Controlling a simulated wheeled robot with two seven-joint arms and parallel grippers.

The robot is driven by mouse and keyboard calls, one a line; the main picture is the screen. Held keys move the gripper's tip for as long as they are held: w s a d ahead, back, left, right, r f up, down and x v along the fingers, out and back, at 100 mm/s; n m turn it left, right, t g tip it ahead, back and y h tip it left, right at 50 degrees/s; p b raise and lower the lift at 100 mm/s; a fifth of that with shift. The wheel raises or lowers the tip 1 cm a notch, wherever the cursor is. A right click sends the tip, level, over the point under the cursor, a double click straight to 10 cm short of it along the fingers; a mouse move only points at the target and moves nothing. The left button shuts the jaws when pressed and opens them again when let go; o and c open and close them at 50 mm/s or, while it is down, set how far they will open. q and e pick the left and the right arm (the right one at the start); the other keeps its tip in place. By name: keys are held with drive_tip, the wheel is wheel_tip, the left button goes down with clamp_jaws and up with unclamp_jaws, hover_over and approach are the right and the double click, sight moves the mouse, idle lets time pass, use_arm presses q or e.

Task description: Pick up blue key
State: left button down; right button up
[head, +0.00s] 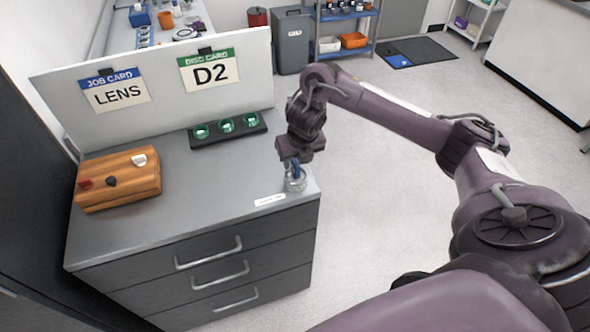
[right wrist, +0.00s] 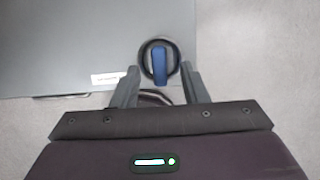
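The blue key (head: 296,170) stands in a small round clear or metallic cup (head: 295,184) at the right front corner of the grey cabinet top. In the right wrist view the blue key (right wrist: 159,66) shows from above, inside the cup's dark ring (right wrist: 146,56). My right gripper (right wrist: 160,68) is open, with one finger on each side of the key and a visible gap to both. In the head view my right gripper (head: 292,162) points down just above the cup and partly hides the key. My left gripper is not in view.
A white label (head: 270,200) lies beside the cup. A wooden block (head: 118,180) with coloured pieces sits at the left, and a black tray (head: 228,131) with several green-lit wells at the back. A white board (head: 160,88) with cards closes the rear. The middle is clear.

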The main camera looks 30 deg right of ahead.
drive_tip(key=x, duration=0.2)
drive_tip(key=shift+w+f, duration=0.1)
drive_tip(key=shift+f, duration=0.25)
drive_tip(key=shift+x, duration=0.9)
drive_tip(key=shift+w+r, duration=0.1)
drive_tip(key=shift+w, duration=0.05)
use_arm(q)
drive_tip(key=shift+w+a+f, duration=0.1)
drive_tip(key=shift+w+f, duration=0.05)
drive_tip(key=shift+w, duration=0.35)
use_arm(e)
clamp_jaws()
